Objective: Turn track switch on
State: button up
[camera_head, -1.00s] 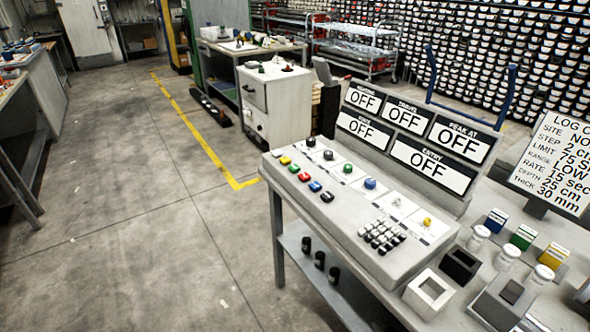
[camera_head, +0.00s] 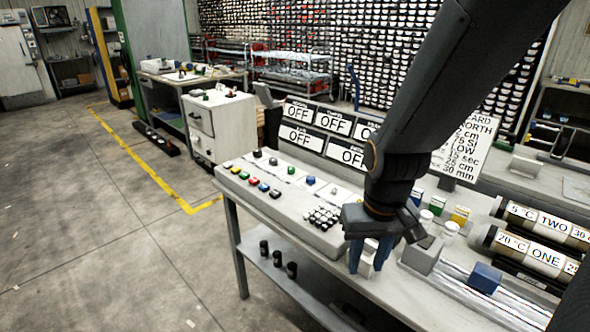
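A pale control console (camera_head: 240,187) stands on the grey bench, with a row of coloured push buttons, a row of knobs and a black-and-white keypad (camera_head: 323,217). A black knob (camera_head: 258,153) and a blue knob (camera_head: 310,181) show; my arm hides the console's right end. I cannot read which control is the track switch. The display board (camera_head: 333,122) behind reads OFF on its visible panels. My gripper (camera_head: 369,258) points down right of the keypad, in front of a white box. Its blue fingers look apart, with nothing seen held.
Silver rails with a blue block (camera_head: 484,277) run along the bench's right side. Labelled core tubes (camera_head: 536,252) lie behind them. A log card (camera_head: 468,146) stands behind small coloured boxes. The floor (camera_head: 100,230) left of the bench is clear.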

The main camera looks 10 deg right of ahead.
aim_at(257, 152)
jog(key=k, duration=0.5)
jog(key=u, duration=0.8)
jog(key=i, duration=1.25)
jog(key=z, duration=0.65)
jog(key=i, duration=0.4)
jog(key=z, duration=0.35)
